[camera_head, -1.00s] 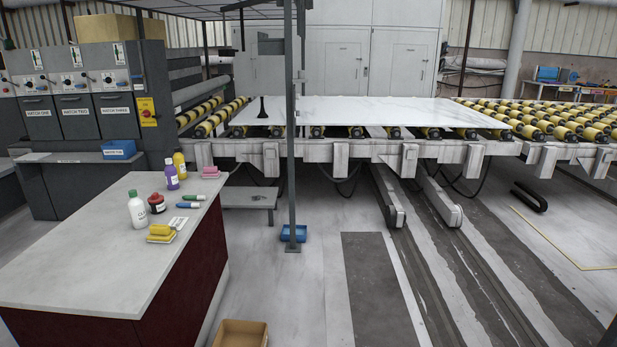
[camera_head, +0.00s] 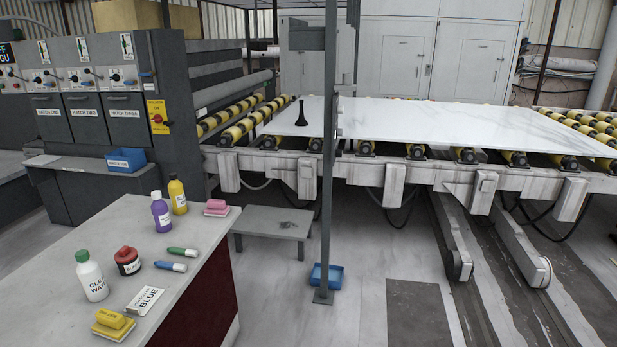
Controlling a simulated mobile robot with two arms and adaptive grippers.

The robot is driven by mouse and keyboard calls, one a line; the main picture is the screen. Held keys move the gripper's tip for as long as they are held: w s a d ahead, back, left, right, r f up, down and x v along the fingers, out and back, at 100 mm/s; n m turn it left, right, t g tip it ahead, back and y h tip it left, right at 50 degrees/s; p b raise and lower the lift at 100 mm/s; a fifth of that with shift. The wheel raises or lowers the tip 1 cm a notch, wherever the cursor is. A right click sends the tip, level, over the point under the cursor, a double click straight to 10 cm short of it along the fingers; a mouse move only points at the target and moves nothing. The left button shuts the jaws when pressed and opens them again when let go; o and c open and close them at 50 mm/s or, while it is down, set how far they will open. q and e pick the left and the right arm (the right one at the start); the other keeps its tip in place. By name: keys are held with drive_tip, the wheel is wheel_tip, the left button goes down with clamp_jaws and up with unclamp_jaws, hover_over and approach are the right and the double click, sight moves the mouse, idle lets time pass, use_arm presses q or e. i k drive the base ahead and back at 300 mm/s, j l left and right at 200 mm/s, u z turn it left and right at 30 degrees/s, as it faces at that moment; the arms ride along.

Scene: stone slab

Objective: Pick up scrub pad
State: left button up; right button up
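Two pads that could be scrub pads lie on the grey-topped counter in the head view. A pink pad (camera_head: 217,208) with a block on top sits at the counter's far right corner. A yellow pad (camera_head: 113,324) with a yellow block on top lies at the near edge. I cannot tell from the frame which is the scrub pad. Neither of my grippers shows in the view.
The counter (camera_head: 60,250) also holds a white bottle (camera_head: 92,277), a purple bottle (camera_head: 161,213), a yellow bottle (camera_head: 178,195), a red-black jar (camera_head: 127,261), two markers and a white box (camera_head: 144,300). A metal post (camera_head: 327,200) stands right of it, before the slab (camera_head: 420,122).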

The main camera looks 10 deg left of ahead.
sight(215, 207)
drive_tip(key=i+l+u, duration=0.1)
drive_tip(key=i+u, duration=0.3)
drive_tip(key=i+l+u, duration=0.2)
drive_tip(key=i+u, duration=0.25)
drive_tip(key=i+l+u, duration=0.7)
drive_tip(key=u, duration=0.15)
drive_tip(key=l, duration=0.1)
